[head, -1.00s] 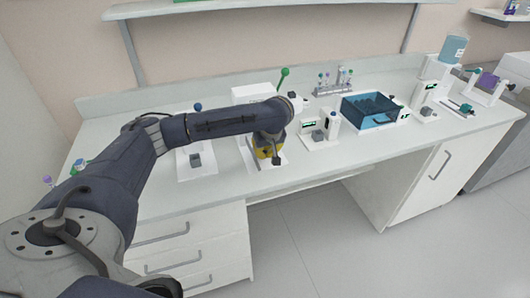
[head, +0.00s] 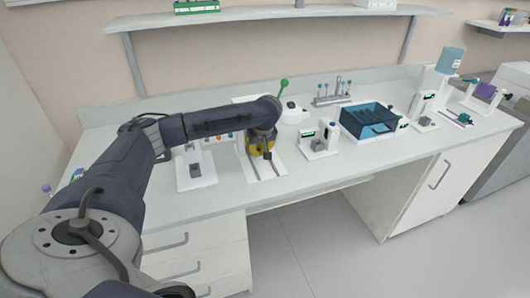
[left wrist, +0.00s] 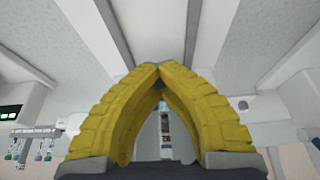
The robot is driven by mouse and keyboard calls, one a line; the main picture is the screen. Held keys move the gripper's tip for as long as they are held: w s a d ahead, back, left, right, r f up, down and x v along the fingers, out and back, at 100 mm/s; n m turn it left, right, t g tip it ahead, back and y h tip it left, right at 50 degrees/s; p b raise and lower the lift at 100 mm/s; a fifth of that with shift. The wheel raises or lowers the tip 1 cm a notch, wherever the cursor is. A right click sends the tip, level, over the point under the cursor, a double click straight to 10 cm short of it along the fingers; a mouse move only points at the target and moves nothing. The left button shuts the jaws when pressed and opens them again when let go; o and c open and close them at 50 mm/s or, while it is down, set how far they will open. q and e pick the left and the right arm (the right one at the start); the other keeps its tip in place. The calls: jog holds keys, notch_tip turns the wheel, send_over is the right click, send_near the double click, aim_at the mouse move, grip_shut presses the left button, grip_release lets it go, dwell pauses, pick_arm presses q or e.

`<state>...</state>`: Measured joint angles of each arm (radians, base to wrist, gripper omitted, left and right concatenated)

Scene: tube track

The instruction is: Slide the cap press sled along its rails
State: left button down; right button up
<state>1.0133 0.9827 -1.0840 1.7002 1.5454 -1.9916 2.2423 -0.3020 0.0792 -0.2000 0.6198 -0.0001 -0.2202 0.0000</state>
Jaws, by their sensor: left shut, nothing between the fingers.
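The rail base (head: 251,168) is a white plate with two parallel rails running toward the counter's front edge. My left gripper (head: 262,153) has yellow fingers and points down over these rails. In the left wrist view its fingertips (left wrist: 160,66) meet, shut with nothing between them. Pale rail-like strips (left wrist: 105,35) run beyond the fingertips there. The cap press sled cannot be made out clearly; my arm and gripper cover the back of the rails. A lever with a green knob (head: 284,83) rises behind my arm. My right gripper is in neither view.
A white stand with a grey block (head: 195,170) is left of the rails. Another small white device (head: 318,145) stands to the right, then a blue bin (head: 368,119). A tube rack (head: 332,97) is at the back. The front counter strip is clear.

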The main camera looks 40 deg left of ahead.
pick_arm(q)
jog(key=c, duration=2.1)
grip_release()
jog(key=shift+w+a+r, duration=0.1)
jog(key=shift+a+r, duration=0.1)
jog(key=shift+a, duration=0.05)
jog(key=o, duration=0.6)
jog(key=shift+w, duration=0.1)
jog(key=shift+o, duration=0.9)
jog(key=shift+a, duration=0.15)
jog(key=v, duration=1.2)
jog(key=shift+d, duration=0.25)
jog(key=shift+f, duration=0.15)
